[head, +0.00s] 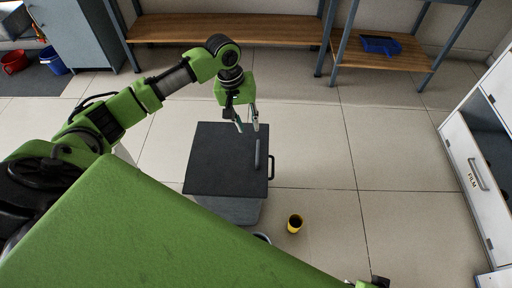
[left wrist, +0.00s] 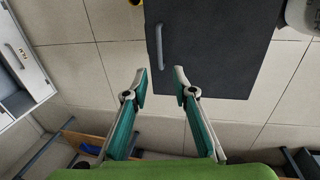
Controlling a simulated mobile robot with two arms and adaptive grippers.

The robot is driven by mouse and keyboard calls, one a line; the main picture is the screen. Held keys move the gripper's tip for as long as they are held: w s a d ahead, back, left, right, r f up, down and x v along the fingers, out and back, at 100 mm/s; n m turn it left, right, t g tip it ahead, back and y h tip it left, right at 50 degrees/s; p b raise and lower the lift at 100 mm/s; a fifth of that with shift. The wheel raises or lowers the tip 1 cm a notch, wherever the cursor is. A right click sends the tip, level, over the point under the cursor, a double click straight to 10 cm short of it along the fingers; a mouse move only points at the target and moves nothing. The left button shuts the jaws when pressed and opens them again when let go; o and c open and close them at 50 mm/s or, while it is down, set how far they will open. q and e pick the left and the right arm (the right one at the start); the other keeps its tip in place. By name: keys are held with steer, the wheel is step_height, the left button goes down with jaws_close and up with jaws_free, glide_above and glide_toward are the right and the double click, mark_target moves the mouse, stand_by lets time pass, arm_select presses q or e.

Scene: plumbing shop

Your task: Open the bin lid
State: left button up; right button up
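The bin (head: 232,209) is a grey box on the floor, with a flat dark lid (head: 222,155) that looks closed. A grey bar handle (head: 258,155) runs along the lid's right side. In the left wrist view the lid (left wrist: 225,50) and its handle (left wrist: 159,46) lie past my fingertips. My left gripper (head: 247,129) is open and empty near the lid's far right corner. The left wrist view shows the fingers (left wrist: 161,76) apart, with nothing between them.
A white drawer cabinet (head: 478,175) is at the right. Wooden-topped benches (head: 225,29) line the back, one holding a blue dustpan (head: 381,45). Tiled floor right of the bin is mostly clear.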

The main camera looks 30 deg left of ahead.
arm_select(q)
steer(key=b, duration=0.2)
glide_above(257, 151)
steer(key=a, duration=0.1)
step_height(257, 151, down, 8)
steer(key=f, duration=0.1)
steer(key=f+b, duration=0.1)
steer(key=f, duration=0.1)
steer(key=shift+s+d+f, duration=0.2)
steer(key=shift+d+f, duration=0.05)
steer(key=shift+f, duration=0.05)
steer(key=shift+w+d+f+b, duration=0.1)
steer(key=shift+f+b, duration=0.35)
steer(key=shift+f, duration=0.25)
arm_select(e)
steer(key=w+v, duration=0.1)
steer(key=v, duration=0.8)
steer(key=shift+t, duration=0.3)
steer(key=shift+s+d, duration=0.1)
arm_select(q)
jaws_close()
